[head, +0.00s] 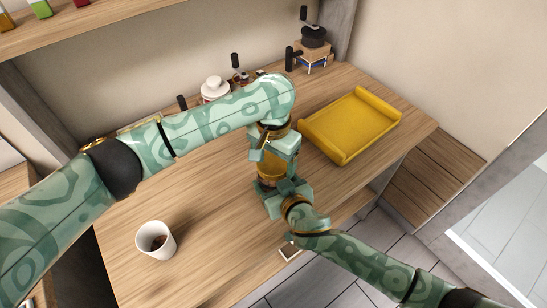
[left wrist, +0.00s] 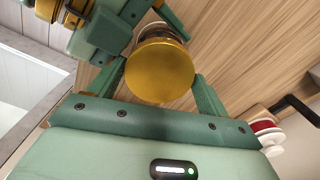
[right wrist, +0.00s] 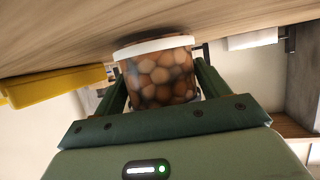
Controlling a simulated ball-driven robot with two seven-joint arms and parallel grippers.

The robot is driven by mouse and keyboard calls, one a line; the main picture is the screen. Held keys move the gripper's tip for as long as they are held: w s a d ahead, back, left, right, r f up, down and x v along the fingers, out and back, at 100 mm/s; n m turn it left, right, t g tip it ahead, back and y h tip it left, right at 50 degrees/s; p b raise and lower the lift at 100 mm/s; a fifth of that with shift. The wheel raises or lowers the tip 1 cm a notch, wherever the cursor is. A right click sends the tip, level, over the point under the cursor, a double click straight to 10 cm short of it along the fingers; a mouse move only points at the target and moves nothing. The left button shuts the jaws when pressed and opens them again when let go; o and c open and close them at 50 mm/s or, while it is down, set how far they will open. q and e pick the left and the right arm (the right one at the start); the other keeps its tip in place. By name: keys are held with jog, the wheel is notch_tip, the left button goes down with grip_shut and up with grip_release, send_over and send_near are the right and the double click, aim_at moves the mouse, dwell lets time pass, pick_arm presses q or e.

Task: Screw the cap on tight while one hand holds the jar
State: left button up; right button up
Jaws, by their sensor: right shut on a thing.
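A jar (head: 270,172) full of brown round pieces stands on the wooden table, mostly hidden by my grippers in the head view. In the right wrist view the jar (right wrist: 160,78) sits between both fingers, and its white end faces the table. My right gripper (head: 284,190) is shut on it from the front. My left gripper (head: 275,150) points down over the jar. In the left wrist view the round gold cap (left wrist: 160,70) lies between the left fingers, which are open on either side of it. I cannot tell how far the cap is seated.
A yellow tray (head: 350,124) lies at the right of the table. A white cup (head: 156,240) with dark contents stands at front left. A white-lidded jar (head: 215,89) and a dark-topped grinder (head: 313,50) stand at the back. The table's front edge is close to my right gripper.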

pick_arm(q)
jog(key=shift+o, duration=0.8)
jog(key=shift+r, duration=0.1)
jog(key=shift+r, duration=2.2)
jog(key=shift+w+r, duration=0.1)
jog(key=shift+r, duration=0.2)
notch_tip(320, 180, up, 3)
jog(key=shift+f+n, duration=0.1)
jog(key=shift+n, duration=0.2)
jog(key=shift+f, duration=4)
